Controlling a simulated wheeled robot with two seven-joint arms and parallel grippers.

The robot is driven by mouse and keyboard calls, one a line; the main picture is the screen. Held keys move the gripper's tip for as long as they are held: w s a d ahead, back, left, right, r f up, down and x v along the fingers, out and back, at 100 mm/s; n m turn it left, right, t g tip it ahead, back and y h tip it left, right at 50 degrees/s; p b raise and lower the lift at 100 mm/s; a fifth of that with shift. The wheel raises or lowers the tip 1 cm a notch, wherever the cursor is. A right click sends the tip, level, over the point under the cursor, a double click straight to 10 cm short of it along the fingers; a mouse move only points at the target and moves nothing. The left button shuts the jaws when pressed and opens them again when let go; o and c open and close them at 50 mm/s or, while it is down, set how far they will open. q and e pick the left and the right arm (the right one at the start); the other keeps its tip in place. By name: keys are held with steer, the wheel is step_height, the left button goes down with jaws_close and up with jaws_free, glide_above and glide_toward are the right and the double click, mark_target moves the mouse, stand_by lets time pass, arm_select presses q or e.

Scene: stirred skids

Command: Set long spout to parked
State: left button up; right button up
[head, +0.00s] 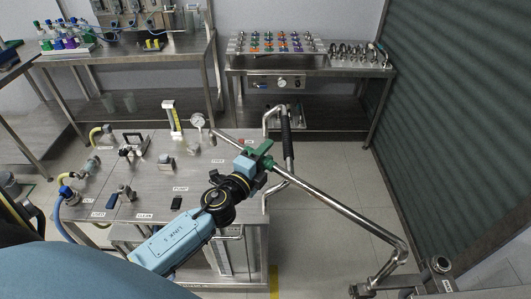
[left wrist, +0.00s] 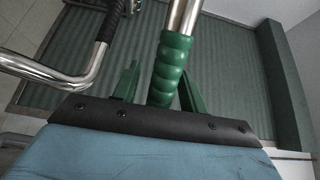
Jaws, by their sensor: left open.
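The long spout (head: 335,208) is a bright steel tube that runs from the skid's right side out to the lower right, where it bends down. A green ribbed grip (left wrist: 170,70) on a steel tube shows in the left wrist view. My left gripper (head: 262,156) has green fingers and is at the tube near the skid's right edge. In the left wrist view the open fingers (left wrist: 160,88) stand on either side of the grip, with a gap seen at least on the left. Contact cannot be told. My right gripper is not in view.
A black-gripped push handle (head: 286,135) rises close to my left gripper. Floor between is clear.

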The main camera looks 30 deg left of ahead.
arm_select(q)
steer(key=shift+w, duration=0.1)
jaws_close()
steer(key=shift+w, duration=0.1)
stand_by(0.3)
